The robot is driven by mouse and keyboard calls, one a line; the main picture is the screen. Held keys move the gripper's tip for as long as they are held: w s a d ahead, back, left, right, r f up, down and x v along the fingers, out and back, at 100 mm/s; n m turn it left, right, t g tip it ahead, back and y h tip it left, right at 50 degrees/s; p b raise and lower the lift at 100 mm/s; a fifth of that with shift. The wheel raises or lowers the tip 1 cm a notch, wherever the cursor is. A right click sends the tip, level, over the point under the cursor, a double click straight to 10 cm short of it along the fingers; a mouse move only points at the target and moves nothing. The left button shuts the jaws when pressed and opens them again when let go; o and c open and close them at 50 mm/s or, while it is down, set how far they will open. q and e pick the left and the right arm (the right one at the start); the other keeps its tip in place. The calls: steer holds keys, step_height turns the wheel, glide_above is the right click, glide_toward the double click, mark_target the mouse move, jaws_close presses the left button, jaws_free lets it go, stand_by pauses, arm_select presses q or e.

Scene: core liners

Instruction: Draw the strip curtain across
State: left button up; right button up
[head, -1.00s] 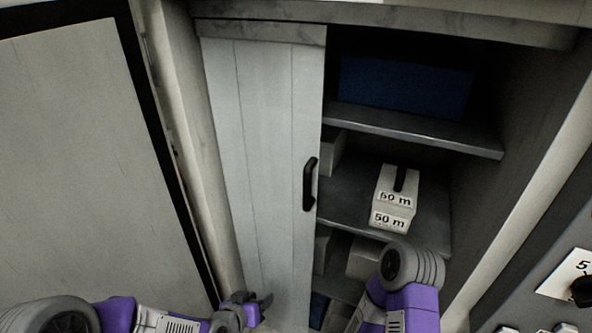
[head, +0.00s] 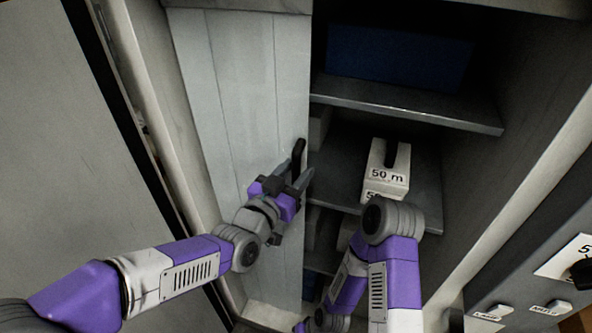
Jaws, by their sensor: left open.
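The strip curtain (head: 235,90) is a pale panel of vertical strips covering the left part of a cabinet opening. A dark handle (head: 299,152) stands on its right edge. My left gripper (head: 300,178) is open, with its fingertips at the lower part of the handle; I cannot tell whether they touch it. The left gripper and wrist hide the handle's lower end. My right arm stands in front of the cabinet, and its gripper (head: 318,324) is low at the bottom edge, mostly hidden by the arm, so its jaws do not show clearly.
The cabinet's right part is open, with grey shelves (head: 410,106). A dark blue box (head: 400,58) is on the upper shelf, and a white block marked "50 m" (head: 386,172) on the middle one. A panel with labels and knobs (head: 545,270) is at the right.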

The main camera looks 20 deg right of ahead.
arm_select(q)
steer(key=shift+w+d, duration=0.25)
jaws_close()
stand_by(0.3)
